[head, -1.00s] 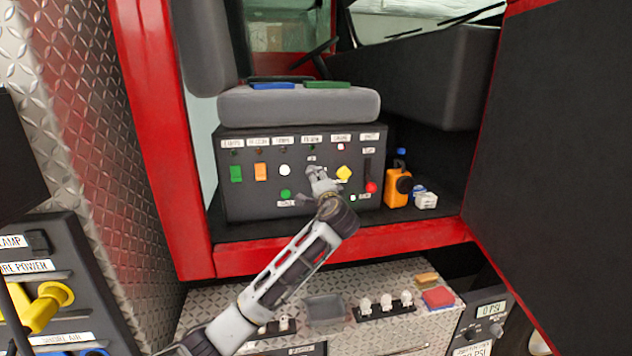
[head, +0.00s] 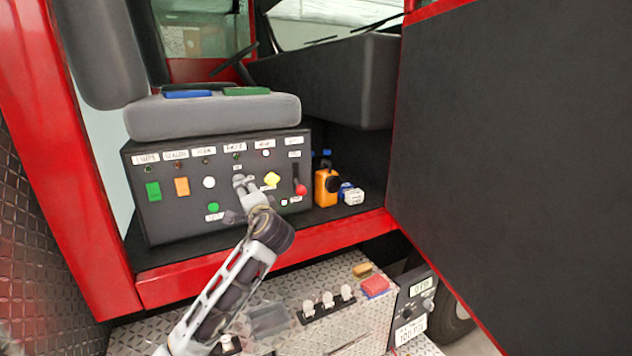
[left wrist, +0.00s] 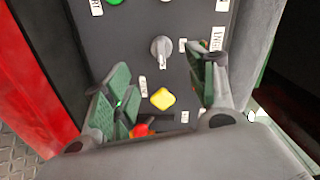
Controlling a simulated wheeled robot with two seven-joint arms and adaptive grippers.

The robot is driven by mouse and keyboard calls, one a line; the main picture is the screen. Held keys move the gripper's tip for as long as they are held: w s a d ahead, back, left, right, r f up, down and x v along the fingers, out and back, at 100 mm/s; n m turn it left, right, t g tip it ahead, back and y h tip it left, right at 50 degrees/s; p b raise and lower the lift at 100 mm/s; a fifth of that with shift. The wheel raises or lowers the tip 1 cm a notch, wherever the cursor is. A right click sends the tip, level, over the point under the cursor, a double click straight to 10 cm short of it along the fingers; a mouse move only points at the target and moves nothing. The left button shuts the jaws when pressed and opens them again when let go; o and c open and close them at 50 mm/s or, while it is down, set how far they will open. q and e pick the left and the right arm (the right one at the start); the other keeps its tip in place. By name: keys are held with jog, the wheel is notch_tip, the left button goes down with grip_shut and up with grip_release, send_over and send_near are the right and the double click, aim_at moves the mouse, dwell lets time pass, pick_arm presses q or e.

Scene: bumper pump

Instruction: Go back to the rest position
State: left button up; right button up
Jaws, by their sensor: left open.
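My left gripper (head: 244,186) is in front of the dark control panel (head: 165,220) under the grey seat. A grey rotary knob (left wrist: 161,50) shows beyond the fingertips, and a yellow knob (left wrist: 163,98) and a red knob (left wrist: 141,130) show in the gap between the fingers. Whether a finger touches the panel I cannot tell. My right gripper is in neither view.
Green (head: 153,191) and orange (head: 182,187) switches sit on the panel's left side. An orange device (head: 326,187) stands right of the panel. A large dark door (head: 520,170) fills the right side. A diamond-plate step (head: 300,285) with several white knobs lies below.

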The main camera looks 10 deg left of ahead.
pick_arm(q)
jog(key=s+d+f+n+g+h, duration=0.15)
jog(key=s+f, duration=0.25)
jog(key=f, duration=0.4)
jog(key=s+d+f+g+h, duration=0.1)
jog(key=s+d+f+h, duration=0.1)
jog(key=s+f, duration=0.45)
jog(key=s+d+f+n+g+h, duration=0.1)
jog(key=s+f+g+h, duration=0.1)
jog(key=f, duration=0.7)
jog(key=s+d+f+n+g+h, duration=0.25)
jog(key=s+f, duration=0.45)
jog(key=s, duration=0.6)
jog(key=s+d+f+n+g+h, duration=0.1)
jog(key=s+d+f+g+h, duration=0.15)
jog(key=s+f, duration=0.65)
jog(key=s+f+g+b, duration=0.1)
jog(key=s+f, duration=0.2)
jog(key=f, duration=1.3)
jog(key=s+f+g+b, duration=0.1)
jog(key=s+f, duration=0.2)
jog(key=f, duration=1.4)
jog(key=s+a+f+b, duration=0.1)
jog(key=s+a+f, duration=0.1)
jog(key=s+f, duration=0.8)
jog(key=s+a+f+g+b, duration=0.1)
jog(key=s+a+f, duration=0.1)
jog(key=s+f, duration=0.9)
jog(key=shift+s+m, duration=0.3)
jog(key=shift+s, duration=0.25)
